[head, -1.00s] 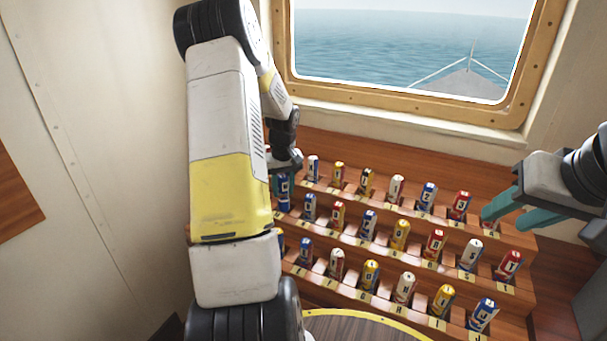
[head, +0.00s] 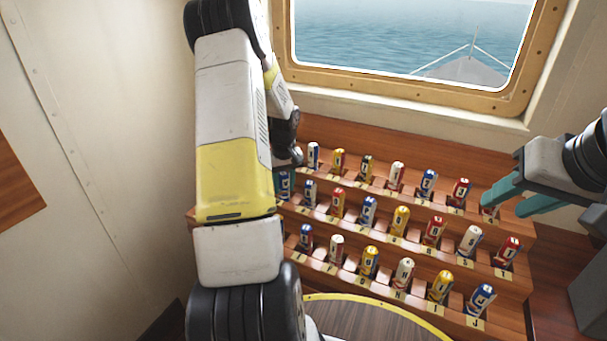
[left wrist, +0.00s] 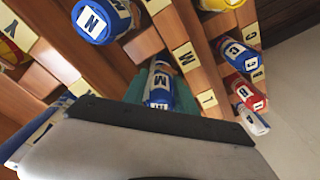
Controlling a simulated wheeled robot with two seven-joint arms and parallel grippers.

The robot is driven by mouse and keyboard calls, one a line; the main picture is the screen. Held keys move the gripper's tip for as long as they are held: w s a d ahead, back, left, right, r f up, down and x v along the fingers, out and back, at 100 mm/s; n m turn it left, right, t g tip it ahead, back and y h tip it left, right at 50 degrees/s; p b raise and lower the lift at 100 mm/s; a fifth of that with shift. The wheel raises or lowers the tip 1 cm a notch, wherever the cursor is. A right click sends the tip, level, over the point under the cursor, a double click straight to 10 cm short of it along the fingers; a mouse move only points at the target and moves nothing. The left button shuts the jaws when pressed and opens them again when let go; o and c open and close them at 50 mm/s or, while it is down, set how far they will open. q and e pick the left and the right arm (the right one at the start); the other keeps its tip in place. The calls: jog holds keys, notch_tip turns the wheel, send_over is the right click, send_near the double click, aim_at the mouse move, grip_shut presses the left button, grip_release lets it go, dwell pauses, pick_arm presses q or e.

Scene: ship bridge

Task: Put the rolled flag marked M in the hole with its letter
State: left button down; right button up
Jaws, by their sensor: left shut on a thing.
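The rolled flag marked M (left wrist: 158,92) is blue and white. My left gripper (left wrist: 158,82) is shut on it, with teal fingers on both sides. In the left wrist view the flag is right beside the label M (left wrist: 186,57) on the stepped rack. In the head view the flag is a blue piece left of the blue N flag, in the middle row and partly hidden by my left gripper (head: 286,168). The hole is hidden; I cannot tell how deep the flag stands in it. My right gripper (head: 503,212) is open and empty above the rack's right end.
The wooden rack (head: 525,285) has three steps, with several coloured flags standing in labelled holes. The blue N flag (left wrist: 100,20) is a close neighbour of the held flag. A round table (head: 370,320) with a yellow rim is in front. My left arm hides the rack's left end.

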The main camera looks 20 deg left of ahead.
aim_at(284, 174)
pick_arm(q)
jog(key=c, duration=0.9)
grip_release()
jog(key=shift+r, duration=0.1)
jog(key=r, duration=0.7)
jog(key=shift+s+d+r, duration=0.3)
jog(key=shift+s, duration=0.05)
jog(key=shift+r, duration=0.1)
